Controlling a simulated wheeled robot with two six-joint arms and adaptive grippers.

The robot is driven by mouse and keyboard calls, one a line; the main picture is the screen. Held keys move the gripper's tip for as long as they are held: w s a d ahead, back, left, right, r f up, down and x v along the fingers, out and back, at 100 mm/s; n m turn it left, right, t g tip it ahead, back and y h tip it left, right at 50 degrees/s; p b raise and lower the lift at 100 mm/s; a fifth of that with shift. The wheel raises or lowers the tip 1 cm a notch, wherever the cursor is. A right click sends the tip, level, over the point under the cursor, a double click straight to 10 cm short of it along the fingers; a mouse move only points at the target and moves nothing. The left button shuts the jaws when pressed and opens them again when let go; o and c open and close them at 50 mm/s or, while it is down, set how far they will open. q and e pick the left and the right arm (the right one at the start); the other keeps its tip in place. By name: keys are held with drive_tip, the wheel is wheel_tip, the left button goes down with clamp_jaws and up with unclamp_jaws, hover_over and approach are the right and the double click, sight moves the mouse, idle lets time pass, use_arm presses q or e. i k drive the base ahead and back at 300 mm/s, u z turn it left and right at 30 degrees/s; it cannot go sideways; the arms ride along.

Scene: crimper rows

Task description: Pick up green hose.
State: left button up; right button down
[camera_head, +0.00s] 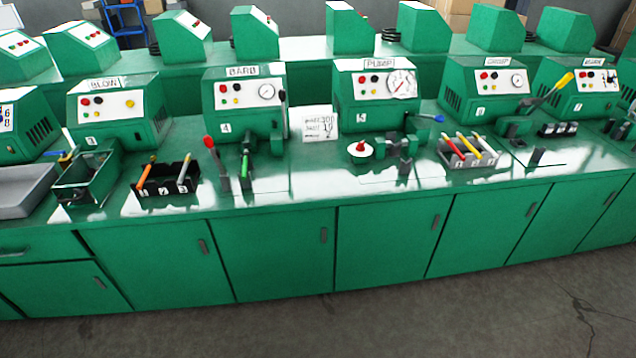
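A short, bright green upright piece (245,164) stands in the fixture in front of the machine labelled BARB; it may be the green hose, but it is too small to be sure. A black rack (168,189) on the left holds an orange hose (147,174) and a greyish one (184,169), both tilted. A rack (470,160) on the right holds red, white and yellow hoses (475,145). Neither of my grippers is in view.
A long green bench (300,190) with cabinet doors carries a row of green machines. A red-knobbed lever (210,143) and a yellow-handled lever (560,82) stick up. A grey tray (24,188) is at far left. The floor (420,320) in front is clear.

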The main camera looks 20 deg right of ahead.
sight(245, 154)
drive_tip(key=z, duration=1.5)
drive_tip(key=i, duration=1.15)
drive_tip(key=u, duration=0.55)
drive_tip(key=i, duration=0.75)
drive_tip(key=u, duration=0.6)
